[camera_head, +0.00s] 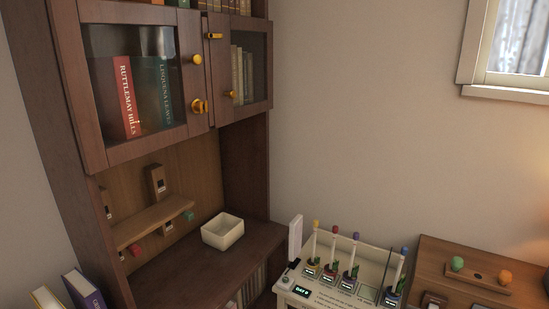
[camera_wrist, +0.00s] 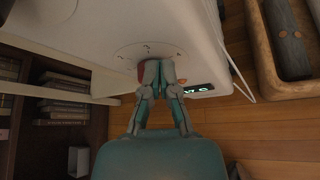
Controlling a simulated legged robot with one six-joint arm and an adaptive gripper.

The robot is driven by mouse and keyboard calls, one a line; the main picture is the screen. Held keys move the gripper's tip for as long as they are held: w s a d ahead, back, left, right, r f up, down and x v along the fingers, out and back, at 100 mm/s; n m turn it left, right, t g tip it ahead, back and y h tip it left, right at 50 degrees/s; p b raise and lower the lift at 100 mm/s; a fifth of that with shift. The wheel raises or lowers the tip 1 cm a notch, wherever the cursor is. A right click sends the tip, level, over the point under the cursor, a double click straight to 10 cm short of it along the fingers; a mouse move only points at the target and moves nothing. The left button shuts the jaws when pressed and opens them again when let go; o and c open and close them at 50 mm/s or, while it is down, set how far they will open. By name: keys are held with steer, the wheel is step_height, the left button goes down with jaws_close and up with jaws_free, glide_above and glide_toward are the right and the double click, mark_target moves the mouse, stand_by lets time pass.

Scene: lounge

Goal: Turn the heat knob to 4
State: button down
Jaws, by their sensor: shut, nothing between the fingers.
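In the wrist view a white panel carries a round dial marking (camera_wrist: 149,49) with small numerals around it, too small to read surely. A dark red knob (camera_wrist: 142,73) shows beside my fingertips at the dial's lower part. It is mostly hidden by my gripper (camera_wrist: 158,72), so its setting cannot be read. My gripper is shut with its fingertips together at the knob; I cannot tell whether they touch it. The head view does not show my gripper or the knob.
A lit green display (camera_wrist: 198,89) sits right of the fingers. A wooden tray (camera_wrist: 268,70) lies at the right, books (camera_wrist: 65,105) at the left. The head view shows a white planter box (camera_head: 325,299) with several plant pots, beside a wooden cabinet (camera_head: 262,240) holding a cream bowl (camera_head: 222,236).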

steer(key=s+a, duration=0.2)
steer(key=s, duration=0.3)
steer(key=shift+s+a+r, duration=0.15)
steer(key=shift+a+r, duration=0.05)
steer(key=shift+a, duration=0.2)
